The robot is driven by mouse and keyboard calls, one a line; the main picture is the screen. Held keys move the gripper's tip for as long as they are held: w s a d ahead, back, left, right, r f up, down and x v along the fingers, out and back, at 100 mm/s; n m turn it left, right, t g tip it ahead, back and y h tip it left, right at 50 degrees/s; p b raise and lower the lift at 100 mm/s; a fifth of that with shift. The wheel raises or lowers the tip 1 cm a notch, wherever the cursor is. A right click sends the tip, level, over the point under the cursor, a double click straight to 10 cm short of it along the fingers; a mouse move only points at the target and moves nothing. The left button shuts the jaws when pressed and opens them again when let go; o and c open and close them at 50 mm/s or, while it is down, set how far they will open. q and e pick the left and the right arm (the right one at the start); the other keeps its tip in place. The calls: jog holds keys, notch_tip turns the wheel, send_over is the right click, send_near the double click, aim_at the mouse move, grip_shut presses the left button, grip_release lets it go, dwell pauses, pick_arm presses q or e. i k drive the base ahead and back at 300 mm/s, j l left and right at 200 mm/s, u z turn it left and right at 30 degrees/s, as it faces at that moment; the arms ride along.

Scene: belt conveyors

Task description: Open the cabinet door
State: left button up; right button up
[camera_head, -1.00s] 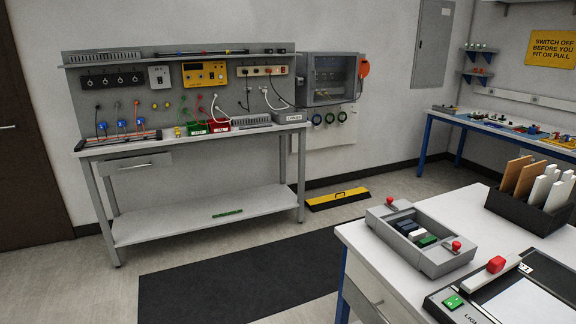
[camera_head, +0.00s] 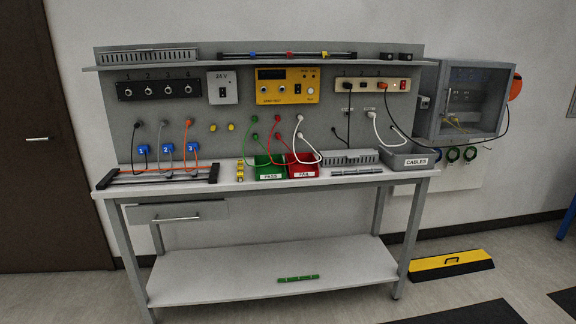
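A grey wall cabinet (camera_head: 472,98) with a dark glazed door hangs on the wall at the right, beside the test bench. Its door looks closed. Some yellow wiring shows faintly behind the glass. An orange-red round part (camera_head: 516,87) sits on the cabinet's right side. A small grey box-like part (camera_head: 424,102) is at its left side. Neither of my grippers is in view.
The workbench (camera_head: 270,190) stands ahead, with a drawer, a lower shelf and an instrument panel (camera_head: 200,130). A grey CABLES bin (camera_head: 408,160) sits at its right end. A yellow-black floor block (camera_head: 452,265) lies below the cabinet. A dark door (camera_head: 40,150) is at far left.

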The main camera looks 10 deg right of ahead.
aim_at(442, 89)
jog(key=i+z, duration=0.4)
jog(key=i, duration=0.15)
jog(key=i+z, duration=0.4)
jog(key=i, duration=0.15)
jog(key=i+j+z, duration=0.35)
jog(key=i, duration=0.15)
jog(key=i+l+z, duration=0.35)
jog(key=i, duration=0.25)
jog(key=i+z, duration=0.35)
jog(key=i, duration=0.25)
jog(key=i+j+z, duration=0.15)
jog(key=i+z, duration=0.2)
jog(key=i, duration=0.25)
